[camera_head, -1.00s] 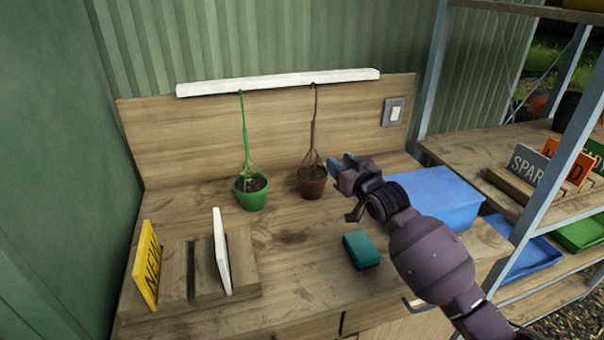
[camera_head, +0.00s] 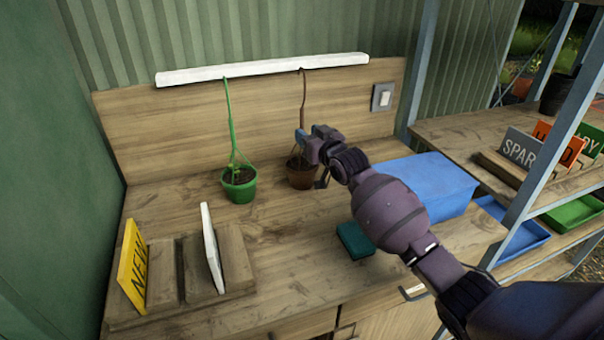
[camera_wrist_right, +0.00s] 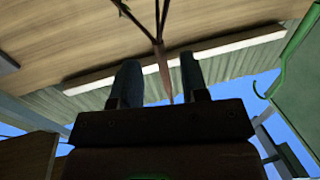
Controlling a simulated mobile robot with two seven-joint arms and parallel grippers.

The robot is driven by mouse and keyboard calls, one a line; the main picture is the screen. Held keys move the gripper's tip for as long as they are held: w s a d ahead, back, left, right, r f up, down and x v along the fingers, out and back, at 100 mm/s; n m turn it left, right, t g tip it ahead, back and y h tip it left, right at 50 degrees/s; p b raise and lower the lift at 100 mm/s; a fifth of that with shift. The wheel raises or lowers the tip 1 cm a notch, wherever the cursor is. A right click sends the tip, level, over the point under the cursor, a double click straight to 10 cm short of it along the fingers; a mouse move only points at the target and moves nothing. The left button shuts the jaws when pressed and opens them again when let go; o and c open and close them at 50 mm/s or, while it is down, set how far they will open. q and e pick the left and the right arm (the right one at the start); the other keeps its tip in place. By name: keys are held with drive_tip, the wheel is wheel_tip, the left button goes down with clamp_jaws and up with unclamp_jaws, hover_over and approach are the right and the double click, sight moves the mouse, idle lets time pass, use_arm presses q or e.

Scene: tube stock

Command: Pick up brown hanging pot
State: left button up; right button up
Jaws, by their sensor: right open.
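The brown hanging pot (camera_head: 299,178) stands upright on the wooden bench with soil in it, partly hidden behind my right gripper (camera_head: 310,152). Its thin brown hanger (camera_head: 303,95) rises towards the white rail. The right gripper is open, level with the lower hanger and just above the pot. In the right wrist view, the joined hanger stem (camera_wrist_right: 163,65) appears between the two open fingers (camera_wrist_right: 160,80). I cannot tell how deep it lies between them. My left gripper is not in view.
A green hanging pot (camera_head: 239,186) stands left of the brown one. A white rail (camera_head: 262,69) crosses the back panel. A teal block (camera_head: 354,241) and a blue bin (camera_head: 432,185) lie to the right. Sign holders stand front left (camera_head: 190,275).

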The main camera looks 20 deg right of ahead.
drive_tip(key=shift+x, duration=1.75)
drive_tip(key=shift+f, duration=0.1)
clamp_jaws()
